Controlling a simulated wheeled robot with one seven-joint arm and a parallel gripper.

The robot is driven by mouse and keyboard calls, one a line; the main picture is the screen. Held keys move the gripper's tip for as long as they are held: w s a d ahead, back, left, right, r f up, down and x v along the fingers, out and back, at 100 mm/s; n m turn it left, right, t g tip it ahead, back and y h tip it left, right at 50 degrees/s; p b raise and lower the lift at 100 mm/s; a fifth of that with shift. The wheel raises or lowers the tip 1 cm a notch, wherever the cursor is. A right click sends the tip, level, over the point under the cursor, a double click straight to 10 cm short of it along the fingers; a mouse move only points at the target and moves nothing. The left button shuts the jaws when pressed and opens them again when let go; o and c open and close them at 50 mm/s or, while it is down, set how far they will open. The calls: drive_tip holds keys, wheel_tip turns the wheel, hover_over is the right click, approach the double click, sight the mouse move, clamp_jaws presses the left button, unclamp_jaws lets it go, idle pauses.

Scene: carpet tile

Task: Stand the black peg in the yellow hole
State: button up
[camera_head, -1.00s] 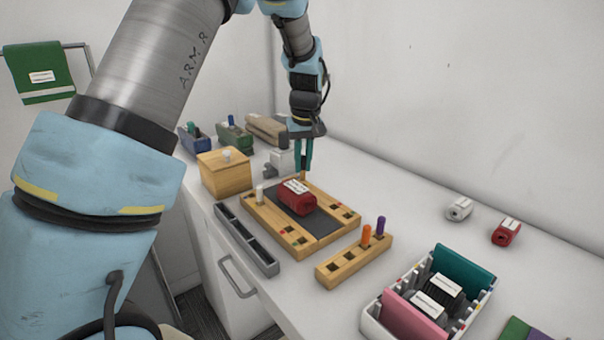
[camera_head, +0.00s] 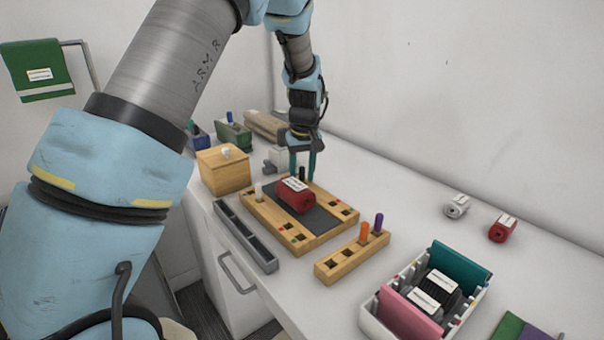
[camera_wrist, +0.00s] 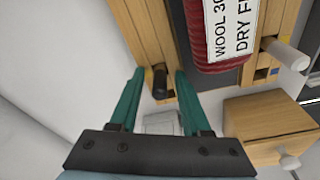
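The black peg (camera_head: 302,173) stands upright at the far corner of the wooden board (camera_head: 322,236). In the wrist view the peg (camera_wrist: 160,82) looks seated in the board's end, with its top between and just beyond my fingertips. The colour mark of its hole cannot be made out. My gripper (camera_head: 302,174) is open, with one teal finger on each side of the peg and visible gaps in the wrist view (camera_wrist: 158,80). Nothing is held.
A red labelled roll (camera_head: 295,195) lies on the board's dark pad. A white peg (camera_head: 259,192) stands at its left corner. A wooden box (camera_head: 224,175) and a grey tray (camera_head: 245,236) are at the left. A small block (camera_head: 352,258) holds orange and purple pegs in front.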

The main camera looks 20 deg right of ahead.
drive_tip(key=shift+r, duration=0.15)
wheel_tip(320, 180, up, 12)
drive_tip(key=s+b, duration=0.2)
drive_tip(key=s+a+f, duration=0.1)
drive_tip(key=a+f, duration=0.1)
drive_tip(key=a, duration=0.9)
drive_tip(key=s+a+f, duration=0.1)
drive_tip(key=a+f, duration=0.2)
drive_tip(key=a, duration=0.7)
drive_tip(key=s+a+f, duration=0.4)
drive_tip(key=s+a, duration=0.5)
drive_tip(key=a, duration=0.4)
drive_tip(key=shift+s, duration=0.35)
